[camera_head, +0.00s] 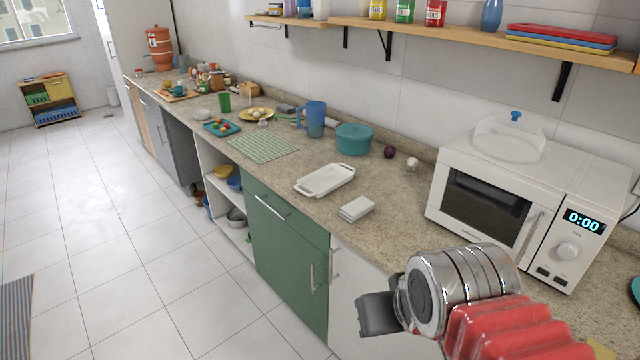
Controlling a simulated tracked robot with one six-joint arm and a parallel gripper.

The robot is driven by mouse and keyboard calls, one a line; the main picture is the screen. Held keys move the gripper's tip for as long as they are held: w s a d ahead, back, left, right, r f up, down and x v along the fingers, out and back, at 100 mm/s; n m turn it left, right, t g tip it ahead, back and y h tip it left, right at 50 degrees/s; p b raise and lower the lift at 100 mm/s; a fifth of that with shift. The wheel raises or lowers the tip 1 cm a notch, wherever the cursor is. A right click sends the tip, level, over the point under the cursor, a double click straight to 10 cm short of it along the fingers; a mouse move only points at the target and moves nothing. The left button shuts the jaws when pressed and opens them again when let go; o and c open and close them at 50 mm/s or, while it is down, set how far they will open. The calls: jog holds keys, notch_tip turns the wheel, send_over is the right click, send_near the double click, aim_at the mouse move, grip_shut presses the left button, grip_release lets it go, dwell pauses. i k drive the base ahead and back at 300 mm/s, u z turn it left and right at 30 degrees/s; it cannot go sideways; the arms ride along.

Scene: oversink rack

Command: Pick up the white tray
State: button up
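The white tray (325,181) is a shallow oblong dish with handles at its ends. It lies flat on the speckled stone counter, near the front edge, above the green cabinet, and looks empty. My arm reaches in from the bottom right. The dark grey end of my gripper (377,314) shows in front of the counter, nearer the camera and well apart from the tray. Its fingers are not clear enough to tell whether they are open or shut.
A small white stack (356,208) lies close to the tray's right end. Behind are a teal pot (353,140), a blue pitcher (315,120), an onion (390,151) and garlic (412,164). A white microwave (520,195) stands at right. A green checked mat (262,148) lies left.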

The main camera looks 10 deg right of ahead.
aim_at(321, 182)
jog(key=u, duration=1.05)
jog(key=i, duration=3.3)
